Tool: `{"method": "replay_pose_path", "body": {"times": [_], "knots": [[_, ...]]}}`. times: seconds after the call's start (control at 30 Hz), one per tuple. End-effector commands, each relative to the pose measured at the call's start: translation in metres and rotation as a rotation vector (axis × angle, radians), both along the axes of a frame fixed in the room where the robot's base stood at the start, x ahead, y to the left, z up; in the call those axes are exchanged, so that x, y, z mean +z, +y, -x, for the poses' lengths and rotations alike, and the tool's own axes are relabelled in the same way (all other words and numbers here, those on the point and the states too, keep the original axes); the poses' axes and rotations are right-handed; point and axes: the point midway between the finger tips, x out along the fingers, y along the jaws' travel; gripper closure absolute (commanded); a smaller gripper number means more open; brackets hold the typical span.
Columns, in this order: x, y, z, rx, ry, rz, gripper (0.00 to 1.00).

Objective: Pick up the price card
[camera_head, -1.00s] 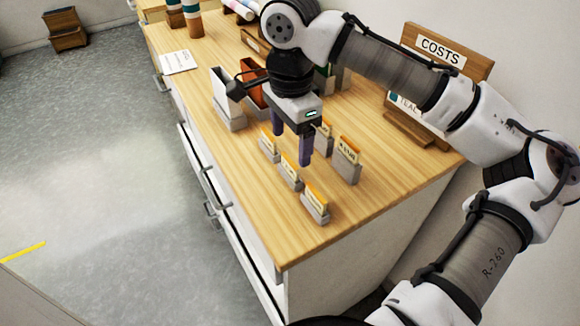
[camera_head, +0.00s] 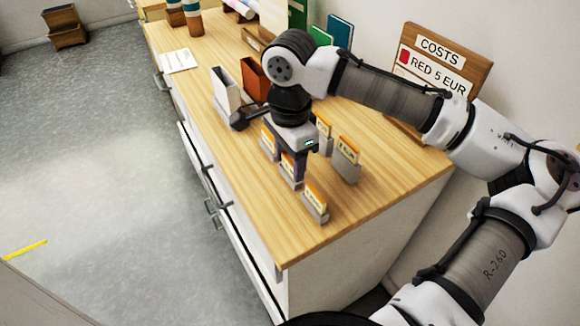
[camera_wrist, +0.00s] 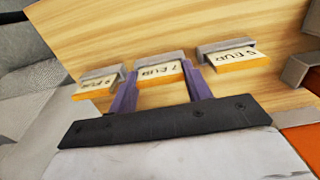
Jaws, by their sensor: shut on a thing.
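Several cream price cards with orange edges stand in small grey holders on the wooden table. My gripper (camera_head: 298,172) is down at the middle card (camera_head: 287,165) of the front row. In the wrist view my gripper's purple fingers (camera_wrist: 161,90) are on either side of this card (camera_wrist: 158,73), shut on it; its text ends in "EUR". The card is still at its grey holder (camera_wrist: 158,56). A neighbouring card (camera_wrist: 95,88) is at the left and a "5 EUR" card (camera_wrist: 235,55) at the right, both outside the fingers.
Two more cards stand in the back row, one at the right (camera_head: 347,150). A white holder (camera_head: 226,88) and an orange holder (camera_head: 255,80) stand farther back. A "COSTS" board (camera_head: 440,50) reads "RED 5 EUR". The table's front right corner is clear.

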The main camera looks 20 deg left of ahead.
Motion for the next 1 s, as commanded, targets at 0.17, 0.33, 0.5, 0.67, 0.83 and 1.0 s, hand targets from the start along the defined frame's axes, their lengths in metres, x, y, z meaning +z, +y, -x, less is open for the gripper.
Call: {"method": "replay_pose_path", "body": {"times": [0.17, 0.33, 0.5, 0.67, 0.83, 1.0], "knots": [[0.0, 0.0, 0.0, 0.0, 0.0, 0.0, 0.72], [0.006, 0.0, 0.0, -0.001, -0.001, 0.0, 0.72], [0.025, 0.0, -0.001, -0.001, -0.003, 0.0, 0.72], [0.063, 0.001, 0.0, 0.0, -0.004, -0.002, 0.72], [0.115, 0.001, 0.0, 0.0, -0.003, -0.002, 0.72], [0.161, 0.0, 0.0, -0.002, -0.004, 0.0, 0.72]]}}
